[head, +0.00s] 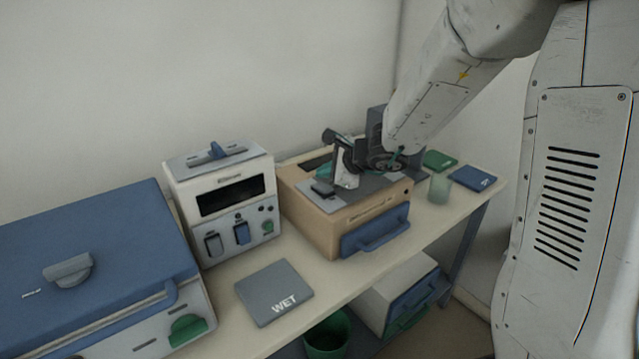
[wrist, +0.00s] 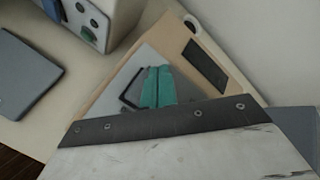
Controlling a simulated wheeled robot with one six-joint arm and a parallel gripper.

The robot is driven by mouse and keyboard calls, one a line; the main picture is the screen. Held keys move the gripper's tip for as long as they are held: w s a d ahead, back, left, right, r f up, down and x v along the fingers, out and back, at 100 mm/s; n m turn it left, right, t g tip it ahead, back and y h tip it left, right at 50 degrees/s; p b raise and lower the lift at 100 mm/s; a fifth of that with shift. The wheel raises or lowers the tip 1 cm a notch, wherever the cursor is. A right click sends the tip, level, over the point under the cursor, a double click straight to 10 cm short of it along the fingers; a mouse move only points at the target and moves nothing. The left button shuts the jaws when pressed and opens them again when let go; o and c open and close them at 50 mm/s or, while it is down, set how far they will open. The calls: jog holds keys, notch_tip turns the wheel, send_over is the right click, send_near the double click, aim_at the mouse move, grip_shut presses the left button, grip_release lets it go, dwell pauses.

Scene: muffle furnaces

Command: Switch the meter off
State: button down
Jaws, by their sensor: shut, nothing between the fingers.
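The meter appears to be the white box (head: 222,200) with a dark, blank-looking display (head: 232,195), standing on the bench left of the tan furnace. Which one is the power switch cannot be told. Part of its front panel (wrist: 88,20) shows at the top of the wrist view.
The tan furnace (head: 345,236) has a grey plate on top and a blue handle. A large blue-lidded furnace (head: 95,235) stands left. A grey WET pad (head: 275,291) lies in front of the meter. A greenish cup (head: 439,189) and green and blue pads are at right.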

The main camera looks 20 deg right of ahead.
aim_at(326, 187)
jog(key=shift+s+d+r, duration=0.1)
jog(key=shift+s+r, duration=0.05)
jog(key=shift+r, duration=1.1)
jog(key=shift+s+r, duration=0.15)
jog(key=shift+r, duration=1.1)
jog(key=s+a+n+g+y, duration=0.1)
jog(key=s+a+n+g, duration=0.2)
jog(key=s+n, duration=0.4)
jog(key=s+a+n+g+y, duration=0.1)
jog(key=s+a+n+g, duration=0.3)
jog(key=s, duration=0.5)
jog(key=s+d+r+n+h, duration=0.1)
jog(key=s+d+n+h, duration=0.1)
jog(key=s, duration=0.5)
jog(key=s+d+r+n+g+h, duration=0.1)
jog(key=s+d+r+n+h, duration=0.1)
jog(key=s+d+n, duration=0.2)
jog(key=s+d+r+n+h, duration=0.1)
jog(key=s+d+n+h, duration=0.2)
jog(key=s, duration=0.7)
jog(key=shift+d+r+n, duration=0.2)
jog(key=shift+r+n, duration=0.05)
jog(key=shift+n, duration=0.25)
